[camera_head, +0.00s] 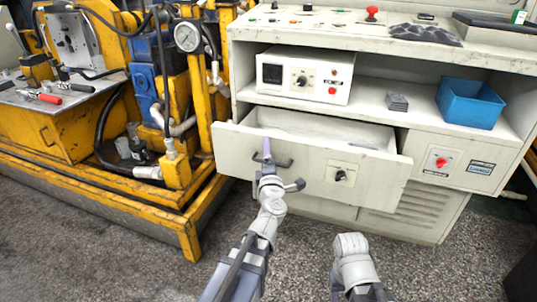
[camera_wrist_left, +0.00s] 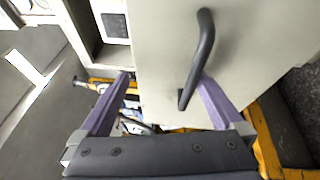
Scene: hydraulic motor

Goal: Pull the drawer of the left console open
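The left console's drawer (camera_head: 235,148) is pulled partway out, with its inside showing from above. Its dark bar handle (camera_head: 285,163) is on the left part of the front. My left gripper (camera_head: 266,150) is at this handle. In the left wrist view, the two purple fingers of my left gripper (camera_wrist_left: 163,88) are wide apart. The handle (camera_wrist_left: 204,50) shows there close to the right fingertip, overlapping it; I cannot tell whether they touch. My right arm is at the bottom of the head view, below the drawer, and its fingers are not visible.
The console (camera_head: 470,140) carries a white control box (camera_head: 305,62) and a blue bin (camera_head: 470,102) on its shelf. A yellow hydraulic machine (camera_head: 60,135) with hoses stands close on the left. Open speckled floor (camera_head: 310,255) lies in front of the console.

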